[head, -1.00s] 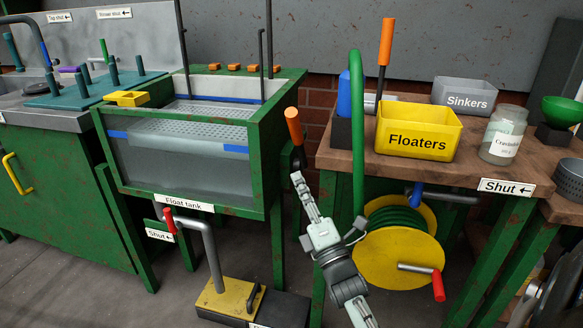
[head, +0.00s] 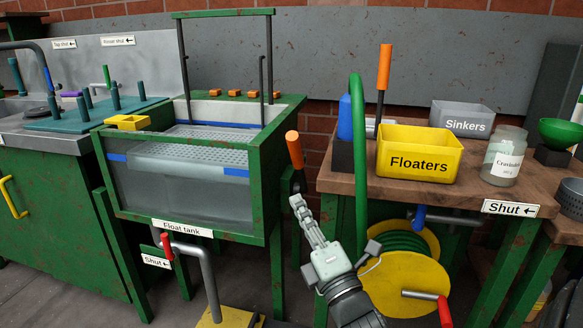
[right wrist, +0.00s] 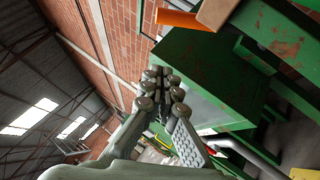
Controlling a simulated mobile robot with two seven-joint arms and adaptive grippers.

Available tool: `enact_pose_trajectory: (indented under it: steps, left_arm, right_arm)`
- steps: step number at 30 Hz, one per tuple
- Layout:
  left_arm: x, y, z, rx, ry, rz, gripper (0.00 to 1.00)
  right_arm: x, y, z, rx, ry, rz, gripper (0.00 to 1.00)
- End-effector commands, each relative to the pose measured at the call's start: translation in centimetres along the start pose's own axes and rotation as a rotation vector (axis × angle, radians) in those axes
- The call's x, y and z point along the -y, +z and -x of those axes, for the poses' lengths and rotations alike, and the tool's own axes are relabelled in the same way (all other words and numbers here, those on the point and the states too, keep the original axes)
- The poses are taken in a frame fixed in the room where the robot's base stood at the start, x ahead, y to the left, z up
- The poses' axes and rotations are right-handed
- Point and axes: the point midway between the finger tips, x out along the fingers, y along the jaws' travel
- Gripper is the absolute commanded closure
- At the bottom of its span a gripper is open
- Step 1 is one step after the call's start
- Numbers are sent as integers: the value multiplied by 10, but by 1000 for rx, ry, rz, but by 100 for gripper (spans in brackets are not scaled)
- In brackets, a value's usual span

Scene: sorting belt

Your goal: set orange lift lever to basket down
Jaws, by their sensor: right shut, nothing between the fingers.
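The orange lift lever (head: 294,149) stands at the right side of the float tank (head: 190,190), its handle pointing up and tilted slightly left. A grey perforated basket (head: 222,140) sits high in the tank, near the rim. My right gripper (head: 297,203) is shut and empty, just below the orange handle in the head view; I cannot tell whether it touches the lever. In the right wrist view the orange handle (right wrist: 180,19) is beyond and above the shut fingertips (right wrist: 165,84). My left gripper is not in view.
A second orange-handled lever (head: 384,67) rises behind the yellow Floaters bin (head: 418,153) on the wooden bench (head: 470,190). A green hose (head: 358,150) and yellow reel (head: 405,283) are right of my gripper. A red-handled valve (head: 167,246) is below the tank.

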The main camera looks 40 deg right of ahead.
Motion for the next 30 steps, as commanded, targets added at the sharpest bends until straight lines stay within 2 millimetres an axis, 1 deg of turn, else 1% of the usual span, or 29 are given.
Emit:
enact_pose_trajectory:
  steps: [1,3,6,17,20,23,25,30]
  left_arm:
    - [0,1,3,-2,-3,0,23]
    - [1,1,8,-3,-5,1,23]
    - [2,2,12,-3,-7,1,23]
    - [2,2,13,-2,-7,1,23]
    - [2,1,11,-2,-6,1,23]
    - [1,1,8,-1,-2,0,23]
    - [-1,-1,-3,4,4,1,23]
    - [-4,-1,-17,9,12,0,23]
  right_arm:
    - [-8,1,4,6,-12,-9,100]
    - [-18,4,7,16,-26,-21,100]
    - [-24,7,9,26,-39,-30,100]
    - [-26,8,6,27,-39,-32,100]
    - [-26,8,-2,26,-37,-31,100]
    - [-27,9,-17,26,-35,-30,100]
    - [-27,9,-32,26,-35,-32,100]
    - [-26,10,-69,26,-34,-31,100]
